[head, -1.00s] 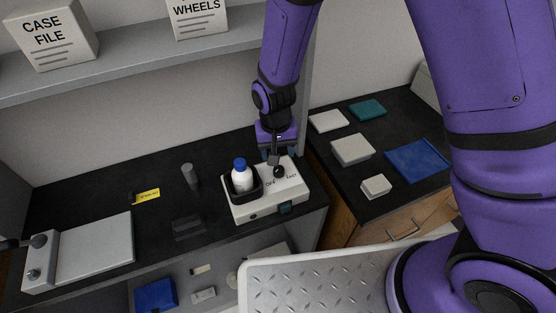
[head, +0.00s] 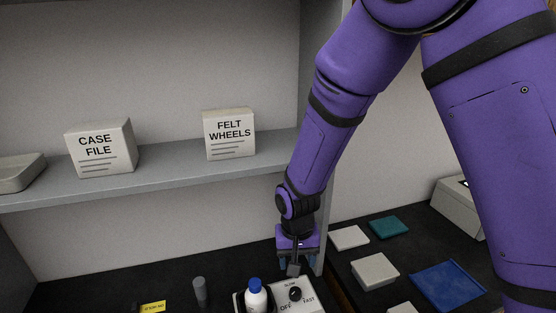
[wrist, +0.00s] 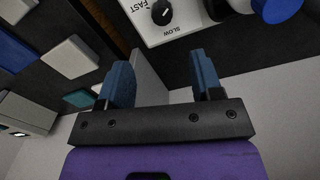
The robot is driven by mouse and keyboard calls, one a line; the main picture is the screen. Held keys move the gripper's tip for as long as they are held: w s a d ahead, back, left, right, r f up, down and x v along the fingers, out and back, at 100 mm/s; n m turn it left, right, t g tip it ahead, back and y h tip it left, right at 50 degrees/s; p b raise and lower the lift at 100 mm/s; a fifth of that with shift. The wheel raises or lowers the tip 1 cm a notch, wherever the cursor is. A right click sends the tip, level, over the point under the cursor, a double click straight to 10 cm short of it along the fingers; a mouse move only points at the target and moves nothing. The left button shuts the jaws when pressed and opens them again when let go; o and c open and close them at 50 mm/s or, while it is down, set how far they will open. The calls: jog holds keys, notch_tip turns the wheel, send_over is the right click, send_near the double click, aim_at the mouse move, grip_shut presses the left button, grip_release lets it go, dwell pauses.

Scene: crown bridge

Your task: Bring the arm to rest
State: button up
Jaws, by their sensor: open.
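My gripper (head: 297,264) hangs from my purple arm over the back of the bench, just behind a white control box. In the wrist view my gripper (wrist: 160,85) shows two blue fingers set wide apart with nothing between them. The control box (head: 312,288) has a black dial (head: 295,293) marked OFF, SLOW and FAST. The dial also shows in the wrist view (wrist: 162,12), beyond the fingertips and apart from them. A white bottle with a blue cap (head: 256,295) stands in a black holder at the box's left.
A shelf (head: 180,180) above the bench carries a CASE FILE box (head: 101,148) and a FELT WHEELS box (head: 229,134). A grey cylinder (head: 200,290) and a yellow label (head: 153,307) are on the bench. A blue pad (head: 447,285) and several blocks lie on the right counter.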

jog(key=s+d+r+t+y, duration=0.1)
jog(key=s+d+r, duration=0.1)
jog(key=d+r, duration=0.7)
jog(key=s+d+r+t+y, duration=0.15)
jog(key=d+r, duration=0.35)
jog(key=r, duration=0.8)
jog(key=s+d+r+t+h, duration=0.1)
jog(key=s+d+r, duration=0.3)
jog(key=s, duration=0.3)
jog(key=s+d+r+t+h, duration=0.1)
jog(key=s+d+r, duration=0.4)
jog(key=s, duration=0.3)
jog(key=shift+d+r+t, duration=0.3)
jog(key=shift+d+t, duration=0.05)
jog(key=shift+d, duration=0.45)
